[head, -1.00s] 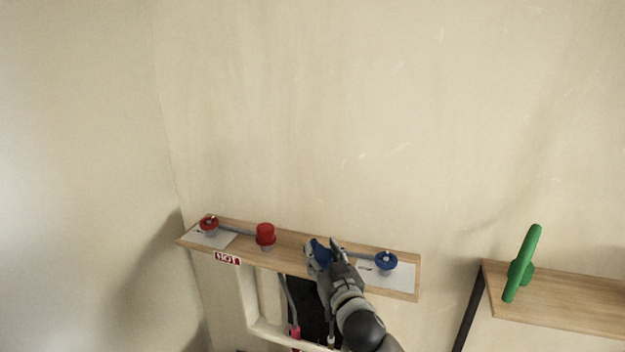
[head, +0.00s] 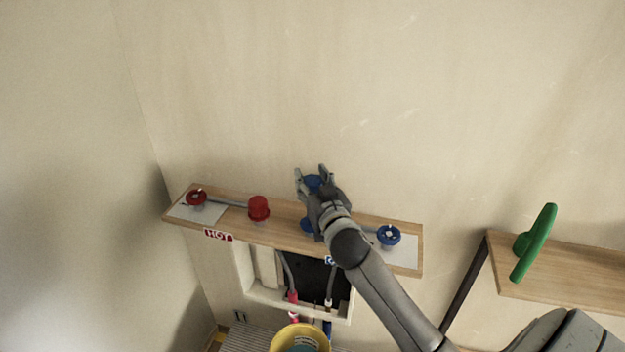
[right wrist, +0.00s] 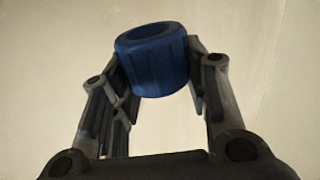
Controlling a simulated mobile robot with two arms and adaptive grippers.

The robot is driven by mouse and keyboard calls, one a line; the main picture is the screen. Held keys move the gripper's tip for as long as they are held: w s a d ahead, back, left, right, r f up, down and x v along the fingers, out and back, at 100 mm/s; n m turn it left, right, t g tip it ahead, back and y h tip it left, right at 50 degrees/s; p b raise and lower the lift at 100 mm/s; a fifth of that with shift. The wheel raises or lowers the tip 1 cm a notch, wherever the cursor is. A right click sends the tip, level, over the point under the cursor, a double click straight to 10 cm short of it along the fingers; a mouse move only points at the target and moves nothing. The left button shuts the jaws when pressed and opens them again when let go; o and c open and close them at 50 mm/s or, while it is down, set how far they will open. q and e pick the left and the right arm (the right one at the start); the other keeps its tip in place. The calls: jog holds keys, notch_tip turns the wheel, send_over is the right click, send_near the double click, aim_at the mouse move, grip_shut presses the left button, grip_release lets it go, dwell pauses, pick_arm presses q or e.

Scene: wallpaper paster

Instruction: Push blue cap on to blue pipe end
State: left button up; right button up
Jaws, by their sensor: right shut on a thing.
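The blue cap (head: 313,183) is between the fingers of my right gripper (head: 312,178), held above the wooden shelf. In the right wrist view the ribbed blue cap (right wrist: 155,65) is gripped by the two fingers of the right gripper (right wrist: 157,60), with a round recess on its top face. A blue pipe end (head: 307,226) shows on the shelf below and slightly left of the gripper, partly hidden by it. The cap and this pipe end look apart. My left gripper is not in view.
The wooden shelf (head: 285,232) also carries a red cap (head: 259,207), a red valve wheel (head: 196,198) and a blue valve wheel (head: 388,235). A yellow bucket (head: 299,338) is below. The wall above is clear.

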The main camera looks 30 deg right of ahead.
aim_at(312, 192)
jog(key=shift+w+f+b, duration=0.35)
jog(key=shift+f+b, duration=0.2)
jog(key=shift+f, duration=0.2)
jog(key=shift+s+f+b, duration=0.2)
jog(key=shift+f+b, duration=0.3)
jog(key=shift+s+f+b, duration=0.2)
jog(key=shift+f+b, duration=0.25)
jog(key=shift+w+f+b, duration=0.25)
jog(key=shift+f+b, duration=0.65)
jog(key=shift+f, duration=0.35)
jog(key=shift+s, duration=0.15)
jog(key=shift+r, duration=0.1)
jog(key=shift+p, duration=0.4)
jog(key=shift+f+b, duration=1.6)
jog(key=shift+f, duration=0.65)
jog(key=o, duration=1)
